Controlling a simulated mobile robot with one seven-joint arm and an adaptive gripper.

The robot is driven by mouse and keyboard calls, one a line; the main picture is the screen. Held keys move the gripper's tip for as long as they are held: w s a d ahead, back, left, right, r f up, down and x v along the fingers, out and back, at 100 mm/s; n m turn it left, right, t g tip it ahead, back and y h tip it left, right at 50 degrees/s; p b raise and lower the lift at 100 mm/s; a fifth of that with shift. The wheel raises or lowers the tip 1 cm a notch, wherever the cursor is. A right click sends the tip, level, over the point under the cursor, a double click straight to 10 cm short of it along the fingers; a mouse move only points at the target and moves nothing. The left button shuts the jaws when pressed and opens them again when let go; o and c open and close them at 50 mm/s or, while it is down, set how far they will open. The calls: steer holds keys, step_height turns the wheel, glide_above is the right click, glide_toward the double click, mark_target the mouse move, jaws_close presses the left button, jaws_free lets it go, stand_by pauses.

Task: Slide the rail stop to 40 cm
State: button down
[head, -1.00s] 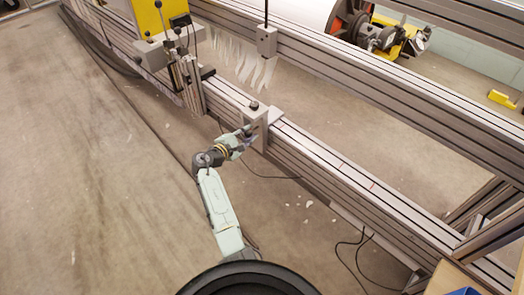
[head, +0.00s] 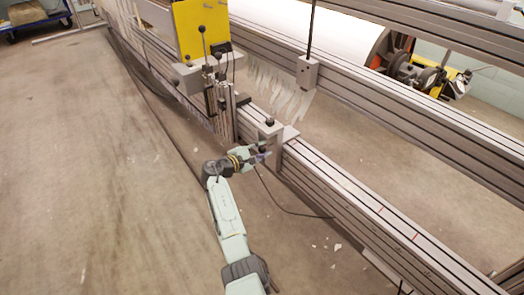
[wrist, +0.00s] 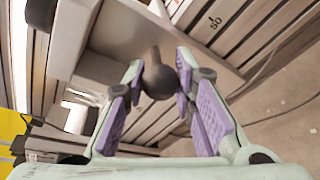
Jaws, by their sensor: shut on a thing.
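The rail stop (head: 269,141) is a grey block with a dark screw on top. It sits on the near aluminium rail (head: 352,203), just right of a lever unit. A dark ball knob on a short stem sticks out from its near side; the knob (wrist: 160,83) is clear in the wrist view, with the stop's grey plate (wrist: 122,28) behind it. My gripper (head: 264,152) reaches it from the near side. In the wrist view the purple-padded fingers of my gripper (wrist: 160,66) stand either side of the knob, shut on it.
The lever unit (head: 222,100) with a yellow panel (head: 202,28) stands close left of the stop. Red marks (head: 320,160) lie on the rail to the right, where its top is clear. A dark cable (head: 283,206) hangs below.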

steer(key=c, duration=1.6)
jaws_free()
steer(key=shift+d, duration=0.15)
steer(key=v, duration=1.2)
